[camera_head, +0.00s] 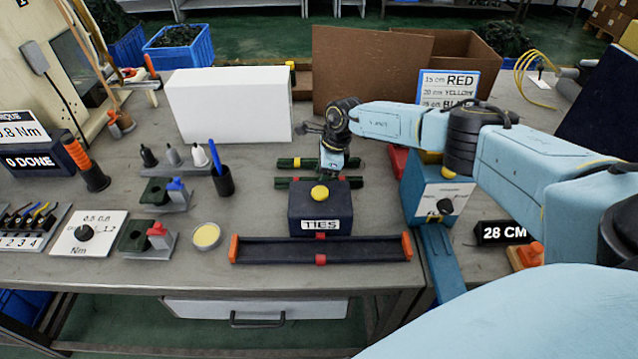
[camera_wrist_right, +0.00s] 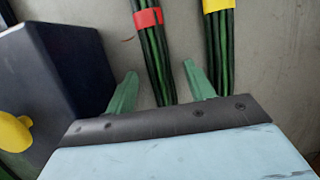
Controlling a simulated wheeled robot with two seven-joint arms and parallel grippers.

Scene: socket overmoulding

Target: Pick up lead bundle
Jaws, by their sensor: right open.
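Two bundles of dark green leads lie on the grey bench behind the TIES box. The nearer bundle (camera_head: 290,183) has a red band, and the farther bundle (camera_head: 290,163) has a yellow band. My right gripper (camera_head: 332,172) reaches down over them, partly hiding both. In the right wrist view, my open right gripper (camera_wrist_right: 160,74) has the red-banded bundle (camera_wrist_right: 155,50) between its two green fingers, with gaps at the sides. The yellow-banded bundle (camera_wrist_right: 219,40) lies outside, to the right of the fingers. My left gripper is not in view.
The dark TIES box (camera_head: 320,215) with a yellow button stands close in front of the bundles; it also shows in the right wrist view (camera_wrist_right: 55,70). A long dark trough (camera_head: 320,250) lies in front. A white box (camera_head: 228,105) and cardboard (camera_head: 368,65) stand behind.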

